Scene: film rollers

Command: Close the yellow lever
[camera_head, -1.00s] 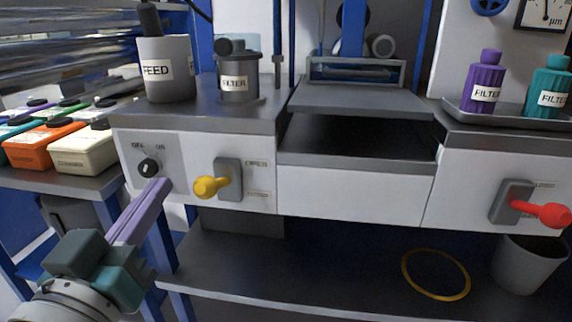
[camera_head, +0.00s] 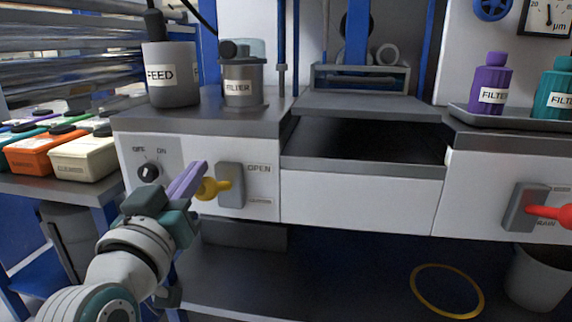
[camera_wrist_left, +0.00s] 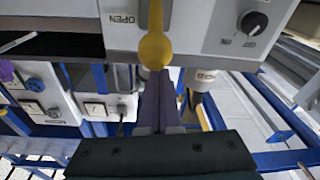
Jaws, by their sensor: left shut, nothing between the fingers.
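The yellow lever (camera_head: 208,188) sticks out from its grey mount (camera_head: 231,185) on the white front panel, at about mid-height of the mount. The label OPEN is beside the mount's top, with a smaller label lower down. My left gripper (camera_head: 198,168) has its purple fingers shut and empty, with the tips just left of and slightly above the lever's knob. In the left wrist view the knob (camera_wrist_left: 155,49) is right at the ends of the fingers (camera_wrist_left: 160,82). I cannot tell whether they touch. My right gripper is not in view.
A dark OFF/ON knob (camera_head: 148,172) sits left of the lever. A red lever (camera_head: 548,211) is on the far right panel. FEED (camera_head: 170,75) and FILTER (camera_head: 242,82) containers stand above. A lower shelf (camera_head: 300,281) holds a yellow ring (camera_head: 447,291).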

